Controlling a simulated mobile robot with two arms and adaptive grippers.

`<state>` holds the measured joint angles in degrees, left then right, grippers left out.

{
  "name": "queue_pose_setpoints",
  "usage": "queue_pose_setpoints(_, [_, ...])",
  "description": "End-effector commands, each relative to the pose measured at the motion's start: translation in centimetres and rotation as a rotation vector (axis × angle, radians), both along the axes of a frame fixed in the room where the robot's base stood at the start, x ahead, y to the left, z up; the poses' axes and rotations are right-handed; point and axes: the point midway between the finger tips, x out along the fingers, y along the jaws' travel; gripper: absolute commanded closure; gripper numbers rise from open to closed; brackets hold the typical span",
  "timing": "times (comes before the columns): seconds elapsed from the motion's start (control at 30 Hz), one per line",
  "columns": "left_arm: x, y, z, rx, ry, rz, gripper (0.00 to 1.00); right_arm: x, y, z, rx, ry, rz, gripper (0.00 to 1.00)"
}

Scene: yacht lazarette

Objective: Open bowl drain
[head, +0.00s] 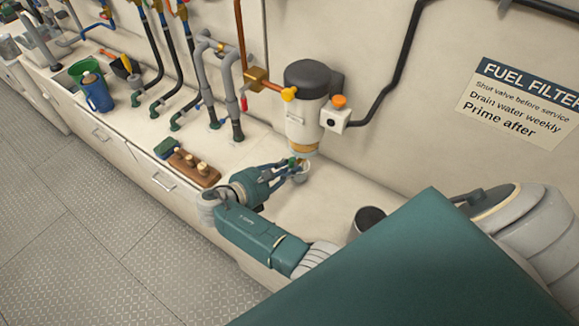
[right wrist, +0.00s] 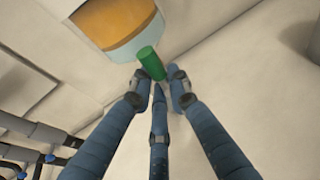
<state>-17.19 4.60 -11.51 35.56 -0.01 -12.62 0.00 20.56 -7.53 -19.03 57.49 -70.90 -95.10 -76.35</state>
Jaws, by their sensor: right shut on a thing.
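The fuel filter (head: 302,118) is mounted on the wall, with a white body, a black cap and an amber bowl (head: 303,148) at its bottom. The amber bowl also fills the top of the right wrist view (right wrist: 125,32). A small green drain knob (right wrist: 151,63) sticks out beside the bowl. My right gripper (head: 292,166) is at the bowl's underside; in the right wrist view its blue fingers (right wrist: 161,80) are closed around the knob's near end. The knob is mostly hidden in the head view. My left gripper is not in view.
A dark-topped can (head: 368,218) stands to the right. A wooden block with pegs (head: 192,168) lies left of my gripper. Pipes and hoses (head: 222,85) rise further left.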

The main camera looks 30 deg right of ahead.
Motion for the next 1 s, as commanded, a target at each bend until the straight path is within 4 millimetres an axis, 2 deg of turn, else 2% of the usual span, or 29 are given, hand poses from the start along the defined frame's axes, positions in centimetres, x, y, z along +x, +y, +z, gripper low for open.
queue_pose_setpoints(0.57, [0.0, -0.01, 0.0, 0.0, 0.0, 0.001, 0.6, -0.19, 0.0, -0.15, -0.01, 0.031, -0.005, 1.0])
queue_pose_setpoints(0.6, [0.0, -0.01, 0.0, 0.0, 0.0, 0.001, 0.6, -0.19, 0.0, -0.15, -0.01, 0.031, -0.005, 0.78])
queue_pose_setpoints(0.67, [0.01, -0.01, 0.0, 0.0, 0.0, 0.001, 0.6, -0.17, 0.0, -0.13, -0.01, 0.03, -0.005, 0.67])
queue_pose_setpoints(1.0, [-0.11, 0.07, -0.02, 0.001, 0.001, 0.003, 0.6, -0.03, 0.2, 0.06, -0.01, 0.025, -0.002, 0.67])
